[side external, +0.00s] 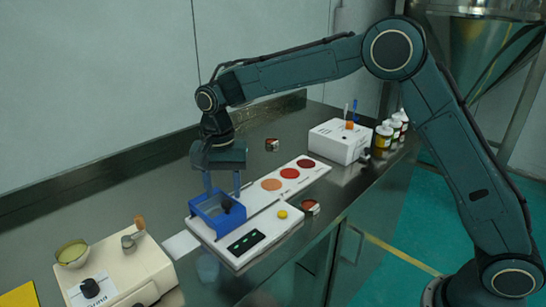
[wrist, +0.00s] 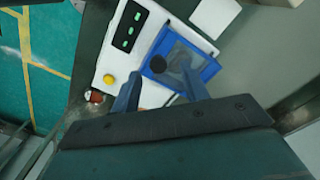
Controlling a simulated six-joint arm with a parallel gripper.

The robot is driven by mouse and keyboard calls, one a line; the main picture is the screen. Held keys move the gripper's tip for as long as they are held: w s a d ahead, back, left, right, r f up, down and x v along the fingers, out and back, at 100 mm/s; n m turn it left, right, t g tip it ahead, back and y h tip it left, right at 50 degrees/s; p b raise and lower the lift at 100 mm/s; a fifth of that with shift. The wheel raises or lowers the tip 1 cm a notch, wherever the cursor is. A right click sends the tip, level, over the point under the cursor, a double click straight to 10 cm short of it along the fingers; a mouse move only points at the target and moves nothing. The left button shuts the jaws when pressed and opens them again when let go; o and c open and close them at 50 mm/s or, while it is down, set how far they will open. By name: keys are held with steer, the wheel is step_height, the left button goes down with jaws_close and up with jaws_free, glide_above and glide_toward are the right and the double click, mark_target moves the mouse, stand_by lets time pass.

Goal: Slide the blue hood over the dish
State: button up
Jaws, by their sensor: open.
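The blue hood (side external: 207,219) is a square frame with a greyish, see-through-looking top, on one end of a white instrument (side external: 267,243). It also shows in the wrist view (wrist: 208,71), with a dark round knob (wrist: 158,66) at its near side. My gripper (side external: 222,192) is open and points down, its two blue fingers apart just above the hood. In the wrist view my gripper (wrist: 160,82) has its fingers on either side of the knob; I cannot tell whether they touch the hood. I cannot make out a dish clearly under the hood.
A white strip with orange and red discs (side external: 290,173) extends behind the instrument. A cream machine (side external: 140,270) with a bowl (side external: 72,254) stands at left. A white box (side external: 338,143) and several bottles (side external: 384,136) stand at the back right. A yellow button (side external: 282,214) sits beside the hood.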

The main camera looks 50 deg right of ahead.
step_height(320, 180, up, 11)
stand_by(0.4)
steer(key=shift+s, duration=0.1)
steer(key=s+d+r+n+t, duration=0.1)
steer(key=s+d+r+n, duration=0.15)
steer(key=s+d, duration=0.4)
steer(key=s+d+r+n+t, duration=0.2)
steer(key=s+d+r, duration=0.2)
steer(key=s, duration=0.5)
steer(key=s+d+f+n+t, duration=0.1)
steer(key=s+d+f+n, duration=0.1)
steer(key=s, duration=0.6)
steer(key=s+d+f+n+t, duration=0.1)
steer(key=s+d+f+n, duration=0.1)
steer(key=s, duration=0.7)
step_height(320, 180, down, 2)
steer(key=shift+d+f+t, duration=0.2)
steer(key=shift+d+t, duration=0.1)
steer(key=shift+d, duration=0.15)
